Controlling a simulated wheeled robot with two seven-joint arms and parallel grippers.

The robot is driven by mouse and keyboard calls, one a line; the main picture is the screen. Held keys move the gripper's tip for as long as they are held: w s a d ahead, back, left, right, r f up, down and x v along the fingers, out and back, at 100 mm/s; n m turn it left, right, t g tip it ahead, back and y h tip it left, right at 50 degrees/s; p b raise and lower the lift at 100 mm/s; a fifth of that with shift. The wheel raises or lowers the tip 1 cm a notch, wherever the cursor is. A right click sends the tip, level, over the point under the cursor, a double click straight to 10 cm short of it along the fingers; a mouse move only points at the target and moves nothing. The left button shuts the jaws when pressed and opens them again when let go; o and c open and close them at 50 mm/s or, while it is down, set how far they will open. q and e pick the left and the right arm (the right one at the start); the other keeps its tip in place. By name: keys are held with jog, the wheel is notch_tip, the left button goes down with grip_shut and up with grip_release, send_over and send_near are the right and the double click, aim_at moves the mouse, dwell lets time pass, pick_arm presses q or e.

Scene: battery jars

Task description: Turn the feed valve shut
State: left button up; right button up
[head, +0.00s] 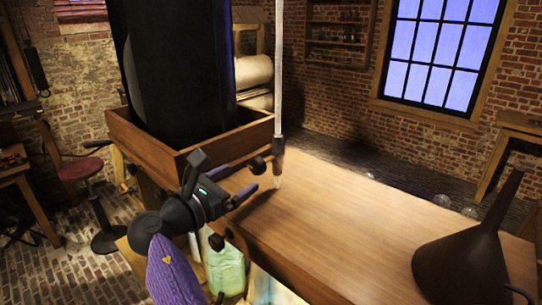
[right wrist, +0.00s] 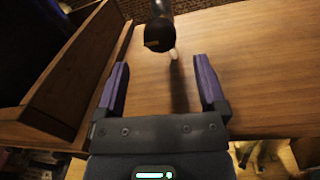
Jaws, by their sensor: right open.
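The feed pipe (head: 279,60) is a pale upright tube with a dark fitting (head: 278,145) low on it, above the wooden bench. This fitting seems to be the feed valve. A short pale spout (head: 277,180) hangs under it. In the right wrist view, a dark round-ended part (right wrist: 158,34) shows just beyond the fingertips, with a pale tip (right wrist: 173,54) below. My right gripper (head: 243,176) is left of the fitting, its purple fingers apart and pointing towards it. Nothing is between the fingers, and they appear not to touch the valve. My left gripper is out of view.
A large black cylinder (head: 168,65) stands in a wooden box (head: 225,135) behind my right gripper. A dark funnel (head: 465,262) stands at the bench's right. Glass jars (head: 225,265) are below the bench's near edge. The bench top (head: 345,225) is clear in the middle.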

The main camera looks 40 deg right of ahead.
aim_at(254, 169)
jog(key=d, duration=0.2)
jog(key=w+d+p, duration=0.1)
jog(key=d, duration=0.5)
jog(key=shift+w+d+p, duration=0.15)
jog(key=shift+p, duration=0.25)
jog(key=shift+c, duration=1)
grip_shut()
